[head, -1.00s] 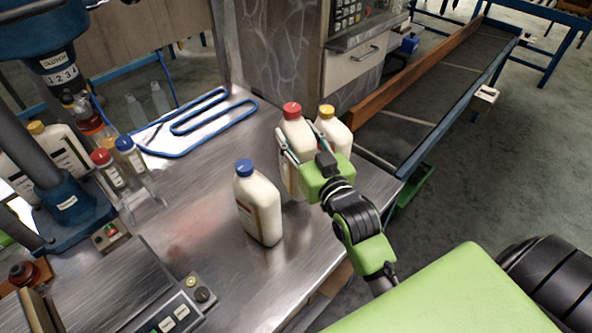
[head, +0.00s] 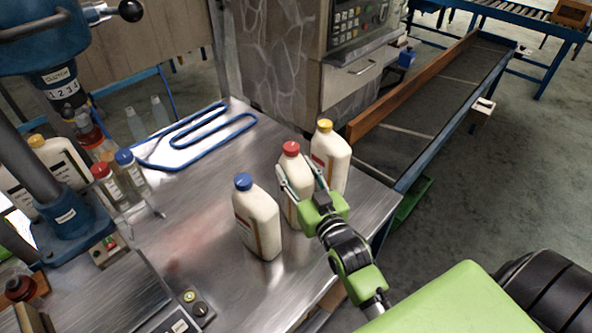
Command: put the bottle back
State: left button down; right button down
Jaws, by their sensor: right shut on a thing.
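My right gripper (head: 302,185) is shut on the white bottle with the red cap (head: 293,166), its fingers on both sides of the upper body. The bottle is upright, between the blue-capped bottle (head: 257,222) on its left and the yellow-capped bottle (head: 330,152) behind it to the right. Its lower part is partly hidden by the gripper, so I cannot tell whether its base touches the metal table (head: 200,217). The other two bottles stand upright on the table. My left gripper is not in view.
A blue bent tube frame (head: 195,138) lies at the back of the table. A blue press (head: 70,215) with small capped bottles (head: 122,178) stands at the left. A conveyor (head: 430,110) runs behind at the right.

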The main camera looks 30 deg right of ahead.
jog(key=c, duration=1.2)
grip_release()
jog(key=shift+s, duration=0.1)
jog(key=s, duration=0.3)
jog(key=s+b, duration=0.1)
jog(key=s, duration=0.3)
jog(key=s+b, duration=0.1)
jog(key=s, duration=0.3)
jog(key=shift+a, duration=0.4)
jog(key=shift+s+r, duration=0.15)
jog(key=shift+s, duration=0.3)
